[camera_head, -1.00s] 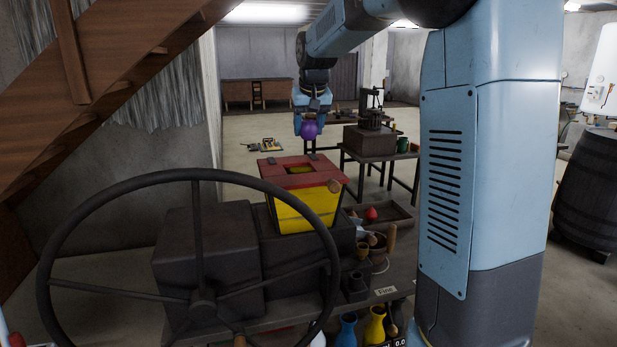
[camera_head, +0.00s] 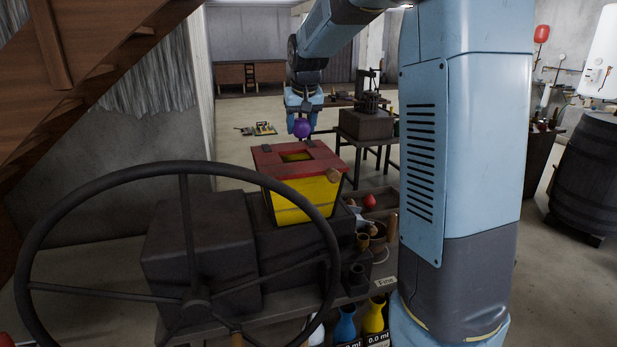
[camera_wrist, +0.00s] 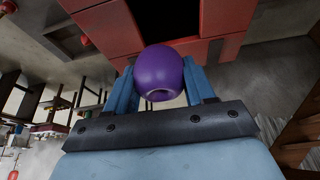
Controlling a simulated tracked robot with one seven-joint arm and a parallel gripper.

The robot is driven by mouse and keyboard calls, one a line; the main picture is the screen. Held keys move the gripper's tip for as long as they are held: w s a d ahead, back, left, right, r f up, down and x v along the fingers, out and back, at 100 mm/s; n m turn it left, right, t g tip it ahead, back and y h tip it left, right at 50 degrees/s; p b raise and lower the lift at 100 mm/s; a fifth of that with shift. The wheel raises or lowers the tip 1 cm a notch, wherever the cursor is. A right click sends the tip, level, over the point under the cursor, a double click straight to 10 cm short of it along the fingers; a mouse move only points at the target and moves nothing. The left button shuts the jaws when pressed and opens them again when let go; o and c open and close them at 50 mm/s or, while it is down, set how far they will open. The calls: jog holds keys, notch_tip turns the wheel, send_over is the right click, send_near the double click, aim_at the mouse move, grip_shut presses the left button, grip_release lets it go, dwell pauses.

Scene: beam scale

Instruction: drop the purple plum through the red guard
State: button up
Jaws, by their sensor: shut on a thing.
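The purple plum (camera_head: 302,128) is held in my gripper (camera_head: 303,118), above and slightly behind the red guard. In the wrist view the plum (camera_wrist: 160,74) sits between the two blue fingers of my gripper (camera_wrist: 160,85), which are shut on it. The red guard (camera_head: 268,160) is a flat frame with a square opening (camera_head: 297,157), on top of a yellow box (camera_head: 305,198). In the wrist view the guard (camera_wrist: 105,30) and its dark opening (camera_wrist: 180,18) lie beyond the plum. The plum is apart from the guard.
A dark bench carries the yellow box, a dark block (camera_head: 200,245) and a tray with a red item (camera_head: 370,201). A large steering wheel (camera_head: 185,182) stands in front. A second table with a dark machine (camera_head: 367,122) is behind. A barrel (camera_head: 590,175) stands right.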

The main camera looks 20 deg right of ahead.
jog(key=shift+f, duration=0.45)
jog(key=o, duration=1.2)
jog(key=shift+c, duration=0.2)
jog(key=shift+s+r, duration=0.1)
jog(key=v, duration=1.3)
jog(key=shift+r, duration=0.2)
jog(key=shift+s, duration=0.15)
jog(key=s+f, duration=0.4)
jog(key=s, duration=0.6)
jog(key=s+f, duration=0.4)
jog(key=s, duration=0.7)
jog(key=s+f+t, duration=0.1)
jog(key=s+f, duration=0.4)
jog(key=s, duration=0.6)
jog(key=shift+d+n, duration=0.2)
jog(key=shift+n, duration=0.1)
